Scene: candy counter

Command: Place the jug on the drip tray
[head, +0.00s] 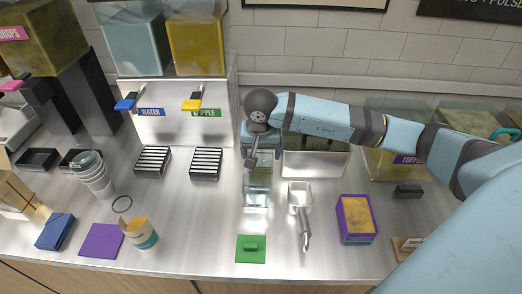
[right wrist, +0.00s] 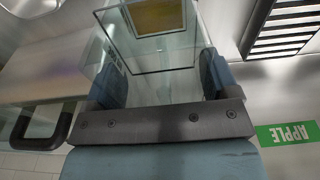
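The jug (head: 256,196) is a clear, square glass vessel on the steel counter, in front of the dispenser stand's right side. My right gripper (head: 251,157) is at the jug's upper part, coming from above. In the right wrist view, clear glass of the jug (right wrist: 165,85) lies between the two fingers of this gripper (right wrist: 160,80); I cannot tell if they press on it. Two slatted drip trays stand left of the jug: one under the apple tap (head: 206,163), one under the water tap (head: 153,161). The apple-side tray also shows in the right wrist view (right wrist: 283,28). My left gripper is out of view.
A metal scoop (head: 301,198) and a purple box of yellow contents (head: 356,217) lie right of the jug. A green mat (head: 251,249) is in front. Stacked cups (head: 92,172) and a tub (head: 140,234) stand left. Counter between jug and apple-side tray is clear.

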